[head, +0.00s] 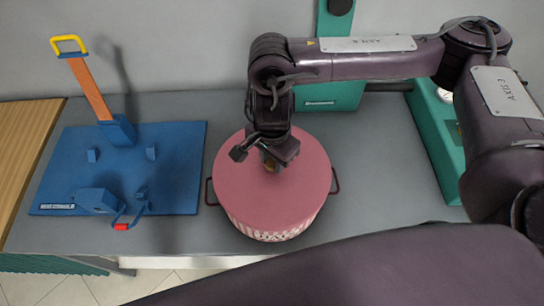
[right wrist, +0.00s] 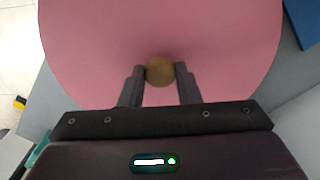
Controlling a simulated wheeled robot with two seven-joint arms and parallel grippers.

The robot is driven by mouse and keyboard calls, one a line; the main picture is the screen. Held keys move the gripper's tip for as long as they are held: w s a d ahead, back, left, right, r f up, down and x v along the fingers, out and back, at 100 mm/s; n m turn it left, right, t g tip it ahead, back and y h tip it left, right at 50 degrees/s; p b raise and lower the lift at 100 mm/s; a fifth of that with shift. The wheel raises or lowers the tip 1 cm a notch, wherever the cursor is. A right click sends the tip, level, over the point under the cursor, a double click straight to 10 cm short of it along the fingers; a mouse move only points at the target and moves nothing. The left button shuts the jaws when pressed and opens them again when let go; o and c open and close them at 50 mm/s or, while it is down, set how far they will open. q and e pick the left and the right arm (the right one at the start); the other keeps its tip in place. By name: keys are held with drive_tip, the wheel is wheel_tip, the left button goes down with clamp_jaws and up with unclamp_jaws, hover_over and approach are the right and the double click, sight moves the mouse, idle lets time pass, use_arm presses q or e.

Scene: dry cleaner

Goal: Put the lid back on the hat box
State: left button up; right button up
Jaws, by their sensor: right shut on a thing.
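The hat box (head: 262,236) stands upright on the grey table, with a patterned side wall and a dark red handle on each side. The round pink lid (head: 240,190) covers its top and looks level; whether it is fully seated cannot be told. My right gripper (head: 270,164) is above the middle of the lid. In the right wrist view its two fingers (right wrist: 160,75) are shut on the lid's brass-coloured knob (right wrist: 160,71), and the pink lid (right wrist: 90,50) spreads around them. My left gripper is not in view.
A blue board (head: 180,185) with an upright orange bar (head: 88,88) and small blue fixtures lies left of the box. Green equipment (head: 330,95) stands behind, and a green case (head: 435,140) is at the right. Bare grey table (head: 375,150) lies right of the box.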

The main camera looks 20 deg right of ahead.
use_arm(q)
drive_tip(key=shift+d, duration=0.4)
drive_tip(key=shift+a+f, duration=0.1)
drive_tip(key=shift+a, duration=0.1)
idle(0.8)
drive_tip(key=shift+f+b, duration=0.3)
drive_tip(key=shift+b, duration=0.1)
use_arm(e)
drive_tip(key=shift+f, duration=0.15)
idle(0.5)
drive_tip(key=o, duration=1.6)
drive_tip(key=shift+c, duration=0.2)
drive_tip(key=shift+r+p, duration=3.05)
drive_tip(key=shift+r, duration=0.5)
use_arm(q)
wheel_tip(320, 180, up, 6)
